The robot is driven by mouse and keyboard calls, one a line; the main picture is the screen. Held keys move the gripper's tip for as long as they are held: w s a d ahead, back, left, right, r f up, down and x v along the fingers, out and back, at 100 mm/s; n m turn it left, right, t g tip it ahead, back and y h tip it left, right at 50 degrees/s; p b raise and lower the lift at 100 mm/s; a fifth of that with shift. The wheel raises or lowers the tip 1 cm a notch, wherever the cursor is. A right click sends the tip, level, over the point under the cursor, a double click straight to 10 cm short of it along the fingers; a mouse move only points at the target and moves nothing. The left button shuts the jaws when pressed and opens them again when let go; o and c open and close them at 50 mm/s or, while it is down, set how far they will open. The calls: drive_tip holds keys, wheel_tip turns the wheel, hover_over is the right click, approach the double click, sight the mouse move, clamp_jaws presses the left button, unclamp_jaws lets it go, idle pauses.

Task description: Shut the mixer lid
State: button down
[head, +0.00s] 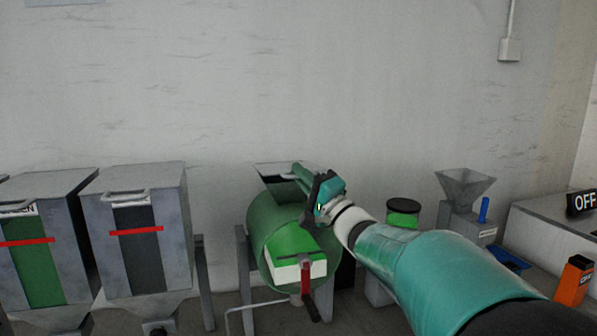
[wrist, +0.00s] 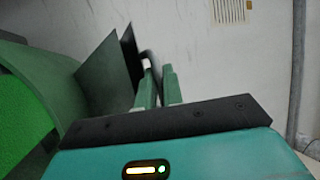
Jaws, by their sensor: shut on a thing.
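The mixer (head: 258,222) is a green drum on grey legs, with a bright green and white front panel. At its top is a chute with a dark opening, and the lid (head: 275,167) stands raised at an angle over it. My gripper (head: 302,174) is at the right side of this opening. In the wrist view the lid shows as a dark, upright plate (wrist: 131,55) beside the green chute wall (wrist: 104,82). My gripper's green fingers (wrist: 158,86) are shut on a grey curved handle (wrist: 149,62) by the lid. The exact grip is partly hidden.
Two grey bins (head: 137,235) stand at the left.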

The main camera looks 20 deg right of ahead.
drive_tip(key=c, duration=1.5)
unclamp_jaws()
drive_tip(key=shift+c, duration=0.2)
drive_tip(key=shift+s, duration=0.1)
drive_tip(key=v, duration=1.3)
drive_tip(key=shift+s+f, duration=0.2)
drive_tip(key=shift+s, duration=0.05)
